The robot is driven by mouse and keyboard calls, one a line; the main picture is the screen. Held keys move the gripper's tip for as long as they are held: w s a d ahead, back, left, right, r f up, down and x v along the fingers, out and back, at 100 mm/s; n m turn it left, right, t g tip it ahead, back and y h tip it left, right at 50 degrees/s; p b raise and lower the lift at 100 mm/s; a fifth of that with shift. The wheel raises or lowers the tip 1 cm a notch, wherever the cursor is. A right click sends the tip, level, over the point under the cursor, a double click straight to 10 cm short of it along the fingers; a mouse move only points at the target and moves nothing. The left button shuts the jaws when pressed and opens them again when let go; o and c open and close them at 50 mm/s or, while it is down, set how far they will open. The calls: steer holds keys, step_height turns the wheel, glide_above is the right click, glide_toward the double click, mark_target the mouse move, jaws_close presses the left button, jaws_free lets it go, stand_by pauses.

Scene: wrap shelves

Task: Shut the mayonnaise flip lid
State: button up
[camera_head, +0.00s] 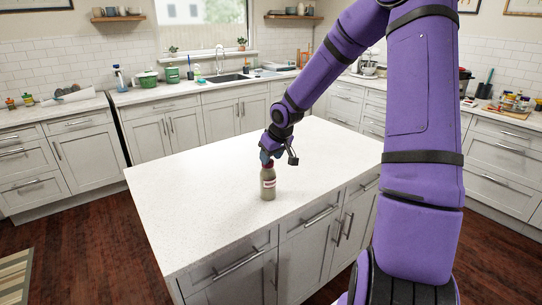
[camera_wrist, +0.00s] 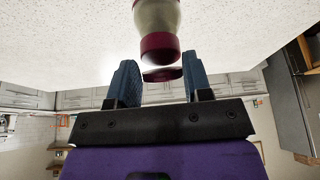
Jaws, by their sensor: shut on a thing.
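The mayonnaise bottle (camera_head: 268,185) stands upright on the white island counter, near its front edge. It is pale beige with a red and white label. In the wrist view the bottle (camera_wrist: 157,14) hangs from the top of the picture, with its dark red cap (camera_wrist: 160,46) towards my gripper. The dark red flip lid (camera_wrist: 162,74) shows as a thin disc with a bright gap between it and the cap; its hinge is hard to make out. In the head view my gripper (camera_head: 267,159) is right above the bottle.
The island counter (camera_head: 190,200) is otherwise bare, with free room around the bottle. A sink (camera_head: 228,78), green pots (camera_head: 147,79) and other kitchenware stand on the back counters, well away. Island drawers and handles are below the front edge.

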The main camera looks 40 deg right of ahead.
steer(key=shift+s+f+t, duration=0.2)
steer(key=shift+f+t, duration=0.05)
steer(key=shift+t, duration=0.45)
steer(key=o, duration=0.9)
steer(key=shift+o, duration=0.2)
steer(key=shift+r, duration=0.1)
steer(key=v, duration=1)
steer(key=shift+s+r, duration=0.15)
